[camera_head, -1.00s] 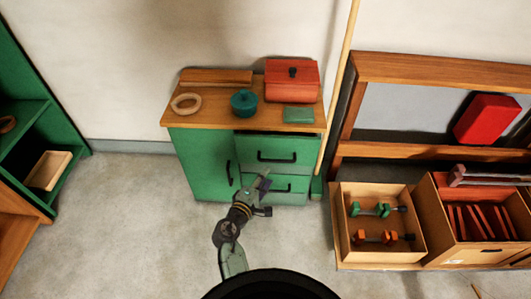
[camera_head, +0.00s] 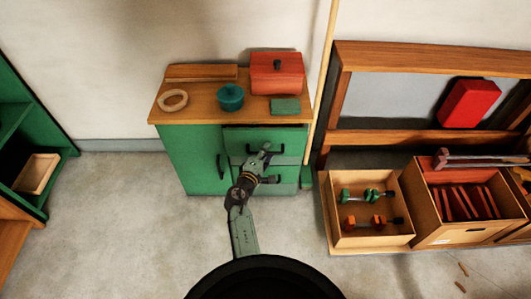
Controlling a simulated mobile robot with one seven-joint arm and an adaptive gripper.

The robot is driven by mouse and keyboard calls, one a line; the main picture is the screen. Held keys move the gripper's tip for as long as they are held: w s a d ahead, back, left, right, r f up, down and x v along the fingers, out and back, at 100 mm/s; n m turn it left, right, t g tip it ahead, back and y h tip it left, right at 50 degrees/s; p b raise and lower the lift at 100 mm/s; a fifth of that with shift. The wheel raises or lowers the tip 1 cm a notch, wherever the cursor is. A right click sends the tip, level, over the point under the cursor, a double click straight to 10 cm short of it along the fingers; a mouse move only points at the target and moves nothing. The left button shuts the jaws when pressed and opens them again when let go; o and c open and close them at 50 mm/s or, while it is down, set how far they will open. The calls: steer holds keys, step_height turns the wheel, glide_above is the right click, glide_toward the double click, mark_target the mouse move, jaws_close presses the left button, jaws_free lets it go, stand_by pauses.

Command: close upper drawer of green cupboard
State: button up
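The green cupboard (camera_head: 190,160) stands against the wall with a wooden top. Its door is on the left and its drawers are on the right. The upper drawer (camera_head: 291,138) has a black handle (camera_head: 292,150). A dark strip shows above its front, which seems to stand slightly out. The lower drawer (camera_head: 285,188) is below, partly hidden by my arm. My gripper (camera_head: 264,151) is in front of the upper drawer, overlapping the middle of its handle. I cannot tell whether it touches, or whether its small fingers are open or shut.
On the cupboard top are a red box (camera_head: 277,74), a teal pot (camera_head: 230,97), a wooden ring (camera_head: 173,100) and a green block (camera_head: 285,106). A pole (camera_head: 322,85) leans at the right side. Wooden crates (camera_head: 372,238) stand to the right. The floor in front is clear.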

steer(key=shift+c, duration=0.3)
jaws_close()
stand_by(0.5)
